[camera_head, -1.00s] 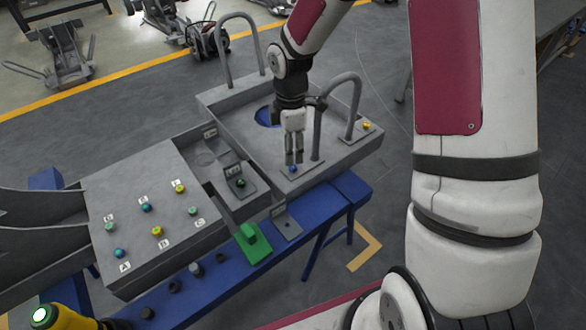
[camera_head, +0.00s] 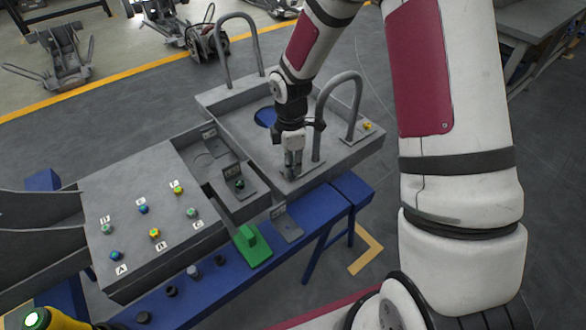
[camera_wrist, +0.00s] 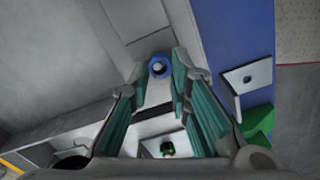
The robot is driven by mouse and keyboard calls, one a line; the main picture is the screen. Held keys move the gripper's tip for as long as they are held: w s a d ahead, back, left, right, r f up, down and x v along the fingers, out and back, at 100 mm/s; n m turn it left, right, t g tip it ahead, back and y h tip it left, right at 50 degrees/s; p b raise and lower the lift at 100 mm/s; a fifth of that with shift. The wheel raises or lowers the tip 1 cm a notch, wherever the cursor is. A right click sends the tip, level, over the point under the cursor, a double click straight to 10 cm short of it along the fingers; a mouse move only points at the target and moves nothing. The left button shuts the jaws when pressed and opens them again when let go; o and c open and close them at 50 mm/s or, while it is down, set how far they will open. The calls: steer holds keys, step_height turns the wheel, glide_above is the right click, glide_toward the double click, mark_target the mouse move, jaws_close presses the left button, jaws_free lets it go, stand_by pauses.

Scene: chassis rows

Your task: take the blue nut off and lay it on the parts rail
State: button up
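My gripper (camera_head: 291,174) points down over a small plate (camera_head: 312,168) at the near edge of the grey tray. The blue nut (camera_wrist: 158,67) shows in the wrist view between my two fingertips. Narrow gaps seem to show on both sides of it, so the fingers look open around it. In the head view my fingers hide this nut. Other blue nuts sit on the grey panel, one by label A (camera_head: 116,256) and one in the back row (camera_head: 143,209). A long blue rail (camera_head: 235,280) runs along the front; I cannot tell if it is the parts rail.
Two tall bent handles (camera_head: 340,100) rise from the tray (camera_head: 368,148), one close to my wrist. A green block (camera_head: 252,246), a small bracket (camera_head: 287,226) and several dark fittings (camera_head: 194,271) stand on the blue rail. A yellow nut (camera_head: 367,126) sits at the tray's right.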

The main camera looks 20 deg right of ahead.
jaws_close()
steer(key=shift+r, duration=0.1)
steer(key=shift+r, duration=0.5)
steer(key=r, duration=0.1)
steer(key=s+r+p, duration=0.1)
steer(key=shift+r, duration=0.3)
steer(key=s+r+p, duration=0.1)
steer(key=s, duration=1.4)
steer(key=shift+r, duration=0.1)
